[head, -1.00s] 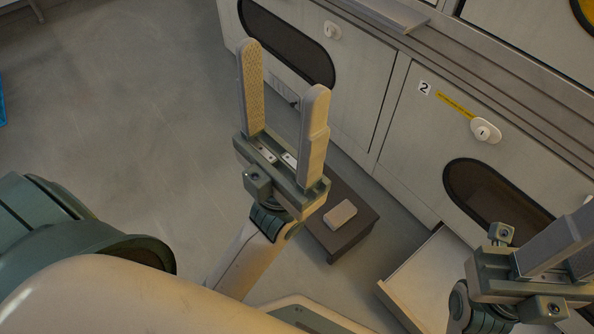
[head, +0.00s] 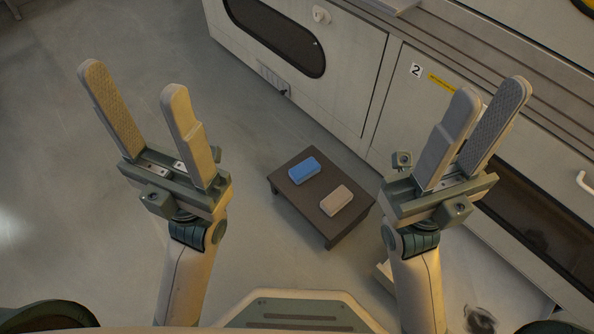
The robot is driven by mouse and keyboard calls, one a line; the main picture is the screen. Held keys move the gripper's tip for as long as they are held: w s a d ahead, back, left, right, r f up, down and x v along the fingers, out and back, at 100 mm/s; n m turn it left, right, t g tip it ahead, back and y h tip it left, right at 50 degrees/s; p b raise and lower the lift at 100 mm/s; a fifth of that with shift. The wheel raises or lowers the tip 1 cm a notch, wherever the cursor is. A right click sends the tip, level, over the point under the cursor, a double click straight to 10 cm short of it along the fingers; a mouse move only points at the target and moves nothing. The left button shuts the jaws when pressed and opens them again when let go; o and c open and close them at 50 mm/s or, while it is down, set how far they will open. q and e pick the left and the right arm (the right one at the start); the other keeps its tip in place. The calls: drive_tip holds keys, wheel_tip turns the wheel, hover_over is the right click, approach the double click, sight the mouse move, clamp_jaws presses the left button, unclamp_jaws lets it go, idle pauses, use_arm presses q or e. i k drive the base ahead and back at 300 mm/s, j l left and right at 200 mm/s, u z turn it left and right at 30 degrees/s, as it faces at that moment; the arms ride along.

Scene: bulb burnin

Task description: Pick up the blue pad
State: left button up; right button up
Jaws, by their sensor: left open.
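The blue pad (head: 304,170) lies flat on a low dark stand (head: 298,208), toward its far left part. My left gripper (head: 135,98) is raised to the left of the stand, open and empty, with its fingers apart. My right gripper (head: 490,98) is raised to the right of the stand. Its two fingers show a narrow gap between them and nothing is held. Both grippers are apart from the pad, and nothing covers it.
A beige pad (head: 336,201) lies on the same stand, right of the blue one. Behind stands a cabinet with a door with a dark oval window (head: 275,37) and a "2" label (head: 416,70). An open drawer is partly hidden by my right arm. The floor at left is clear.

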sight(306, 170)
drive_tip(key=z, duration=1.8)
drive_tip(key=k+j, duration=0.2)
drive_tip(key=k, duration=0.25)
drive_tip(key=k+j, duration=0.15)
drive_tip(key=k, duration=0.3)
drive_tip(key=k+j, duration=0.2)
drive_tip(key=k, duration=0.2)
